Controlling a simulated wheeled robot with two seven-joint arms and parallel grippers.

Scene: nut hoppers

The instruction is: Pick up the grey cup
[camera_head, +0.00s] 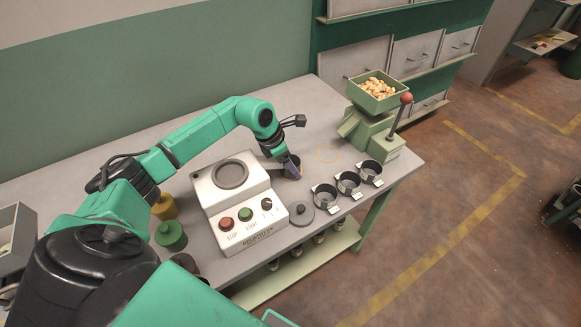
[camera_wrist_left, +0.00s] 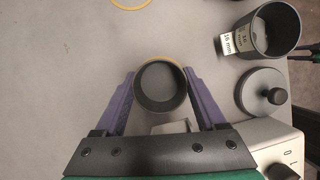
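The grey cup (camera_wrist_left: 160,87) stands between the two purple fingers of my left gripper (camera_wrist_left: 159,80) in the left wrist view. One finger is on each side of it, touching or very close; I cannot tell whether they grip it. The cup looks empty, and a yellow ring mark shows behind its rim. In the head view the cup (camera_head: 292,172) is partly hidden by my left gripper (camera_head: 290,167), just right of the white machine. My right gripper is not in view.
The white machine (camera_head: 239,201) has red and green buttons. A round grey lid (camera_head: 302,214) and three labelled dark cups (camera_head: 348,182) lie to the right. A green hopper (camera_head: 375,97) with nuts stands at the back right. Yellow and green canisters (camera_head: 171,236) stand left.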

